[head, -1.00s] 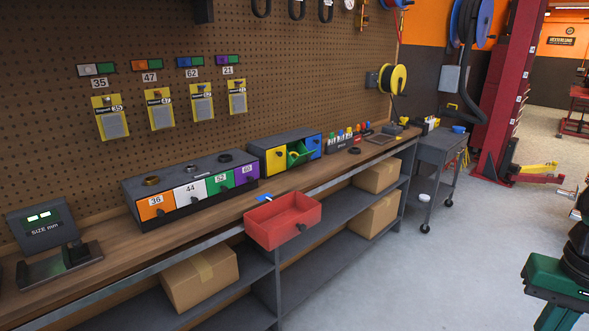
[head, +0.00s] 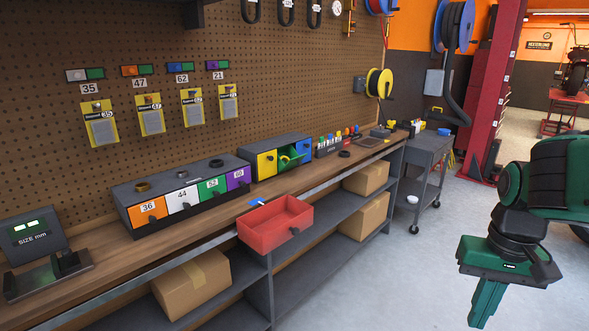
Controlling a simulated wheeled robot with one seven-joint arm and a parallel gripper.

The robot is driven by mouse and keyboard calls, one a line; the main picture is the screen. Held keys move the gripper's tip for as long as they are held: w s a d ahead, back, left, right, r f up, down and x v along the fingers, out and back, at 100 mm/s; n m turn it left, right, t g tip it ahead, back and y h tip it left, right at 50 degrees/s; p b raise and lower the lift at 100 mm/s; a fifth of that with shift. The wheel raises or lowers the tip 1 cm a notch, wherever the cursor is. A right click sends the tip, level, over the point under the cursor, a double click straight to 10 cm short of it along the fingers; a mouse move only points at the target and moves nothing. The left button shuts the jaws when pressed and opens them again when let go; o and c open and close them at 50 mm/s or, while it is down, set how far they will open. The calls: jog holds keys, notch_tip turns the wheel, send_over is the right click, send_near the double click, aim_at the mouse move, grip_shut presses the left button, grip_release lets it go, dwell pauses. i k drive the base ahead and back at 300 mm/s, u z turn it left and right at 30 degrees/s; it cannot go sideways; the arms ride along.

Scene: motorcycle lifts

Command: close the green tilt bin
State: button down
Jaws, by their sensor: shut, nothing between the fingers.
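The green tilt bin (head: 289,159) sits in the small grey cabinet (head: 263,144) on the workbench. It is tilted out and open, between a yellow bin (head: 266,164) on its left and a blue bin (head: 305,150) on its right. Both neighbours look closed. My gripper (head: 485,308) is at the lower right of the head view, pointing down with its green fingers together and empty. It is over the floor area, well apart from the bin and the bench.
A grey drawer unit (head: 180,190) stands farther left on the bench. A grey cart (head: 424,165) stands at the bench's right end. The floor (head: 400,270) in front is clear.

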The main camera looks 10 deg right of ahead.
aim_at(289, 151)
jog(key=i, duration=0.9)
jog(key=z, duration=0.05)
